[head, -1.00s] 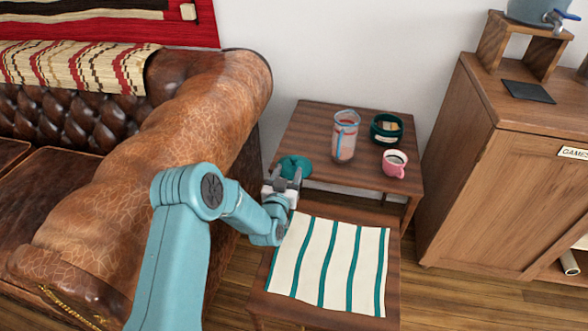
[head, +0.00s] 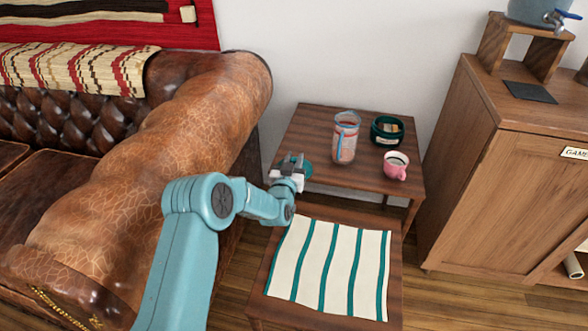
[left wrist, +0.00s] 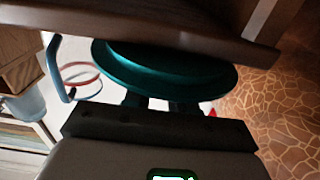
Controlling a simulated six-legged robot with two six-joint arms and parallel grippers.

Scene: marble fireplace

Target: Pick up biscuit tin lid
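The biscuit tin lid, a round teal disc (head: 308,171), lies near the front left edge of the upper side table. My left gripper (head: 292,160) is over it and hides most of it in the head view. In the left wrist view the lid (left wrist: 165,72) fills the top middle, by the dark table edge. The fingers (left wrist: 160,104) show as two dark stubs with a gap between them, close to the lid's rim. Whether they touch it is hidden. The dark green tin (head: 387,130) stands at the back right of the table. My right gripper is not in view.
A glass pitcher (head: 345,138) and a pink mug (head: 396,165) stand right of the lid. A lower table with a striped cloth (head: 330,265) is in front. The leather sofa arm (head: 190,130) rises at the left, and a wooden cabinet (head: 475,190) stands right.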

